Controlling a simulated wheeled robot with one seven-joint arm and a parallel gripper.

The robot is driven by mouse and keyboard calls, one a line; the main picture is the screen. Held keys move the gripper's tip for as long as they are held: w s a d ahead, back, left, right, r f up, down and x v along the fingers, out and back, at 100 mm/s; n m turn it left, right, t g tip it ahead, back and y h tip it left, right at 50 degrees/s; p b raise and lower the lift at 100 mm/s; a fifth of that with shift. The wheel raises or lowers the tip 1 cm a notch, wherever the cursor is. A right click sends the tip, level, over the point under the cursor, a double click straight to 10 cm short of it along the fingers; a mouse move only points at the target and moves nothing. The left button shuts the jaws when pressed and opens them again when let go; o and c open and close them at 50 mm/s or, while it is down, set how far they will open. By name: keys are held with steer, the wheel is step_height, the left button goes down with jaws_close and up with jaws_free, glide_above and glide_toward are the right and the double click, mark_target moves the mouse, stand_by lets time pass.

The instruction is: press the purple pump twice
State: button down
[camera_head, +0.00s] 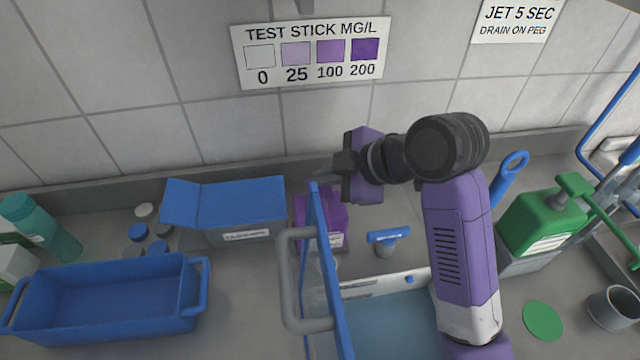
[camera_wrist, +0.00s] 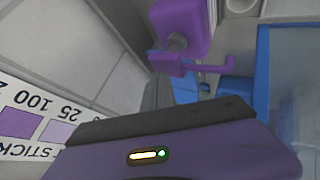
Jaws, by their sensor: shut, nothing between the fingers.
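The purple pump bottle (camera_head: 328,222) stands at the back of the counter, partly hidden by an upright blue panel and my gripper. In the wrist view its purple bottle body (camera_wrist: 185,20), grey collar and purple pump head (camera_wrist: 172,62) show, with a nozzle reaching right. My gripper (camera_head: 322,176) is shut and empty, pointing left above the bottle. In the head view it hides the pump head. In the wrist view my dark finger lies close to the pump head; I cannot tell whether they touch.
The blue panel (camera_head: 328,270) with a grey handle rises just in front of the bottle. A blue-lidded box (camera_head: 240,205) stands left of it, and a blue tray (camera_head: 105,300) further left. A green pump bottle (camera_head: 540,222) stands at right. The tiled wall is close behind.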

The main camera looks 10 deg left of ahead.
mark_target(325, 188)
steer(key=shift+f+b, duration=0.4)
steer(key=shift+f, duration=0.35)
stand_by(0.4)
steer(key=shift+r, duration=0.1)
steer(key=shift+r+p, duration=1.05)
steer(key=shift+r, duration=0.25)
steer(key=shift+r, duration=0.15)
steer(key=shift+r+p, duration=2)
steer(key=shift+r, duration=0.45)
steer(key=shift+f, duration=0.15)
